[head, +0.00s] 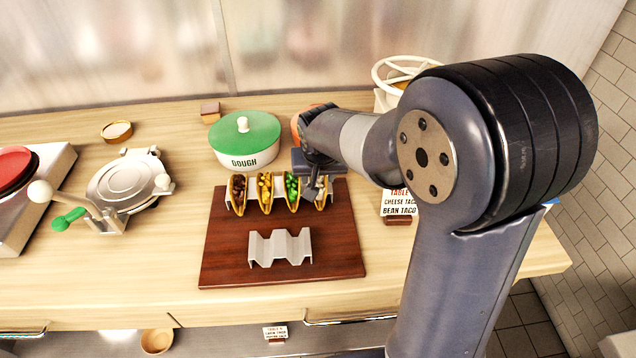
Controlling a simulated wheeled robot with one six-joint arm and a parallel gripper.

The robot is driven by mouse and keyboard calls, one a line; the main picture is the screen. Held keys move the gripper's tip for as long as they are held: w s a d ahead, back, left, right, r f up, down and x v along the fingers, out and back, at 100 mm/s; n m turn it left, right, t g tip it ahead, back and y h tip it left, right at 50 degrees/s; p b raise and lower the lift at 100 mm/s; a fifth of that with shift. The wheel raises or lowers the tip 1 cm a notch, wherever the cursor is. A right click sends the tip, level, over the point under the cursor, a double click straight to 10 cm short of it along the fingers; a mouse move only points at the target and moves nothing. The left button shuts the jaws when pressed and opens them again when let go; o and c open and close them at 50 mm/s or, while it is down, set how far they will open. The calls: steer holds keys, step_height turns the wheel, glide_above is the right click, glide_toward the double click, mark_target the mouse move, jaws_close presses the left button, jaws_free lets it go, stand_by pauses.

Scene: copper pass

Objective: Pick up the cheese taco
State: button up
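Several filled tacos stand upright in a row in a metal rack on a dark red-brown board (225,258). The taco with yellow filling (264,193) is second from the left and looks like the cheese taco. Left of it is a taco with dark filling (238,194); right of it is one with green filling (292,194). The rightmost taco (322,201) is partly hidden by my gripper. My gripper (313,192) points down at the right end of the row, right of the yellow taco. Its fingers are too small and dark to show whether they are open or shut.
An empty wavy metal rack (280,249) stands at the board's front. A green-lidded dough pot (246,143) is behind the tacos. A metal press (130,185) stands left, and an order card (398,205) right. The board's front corners are clear.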

steer(key=c, duration=0.7)
steer(key=shift+r, duration=0.15)
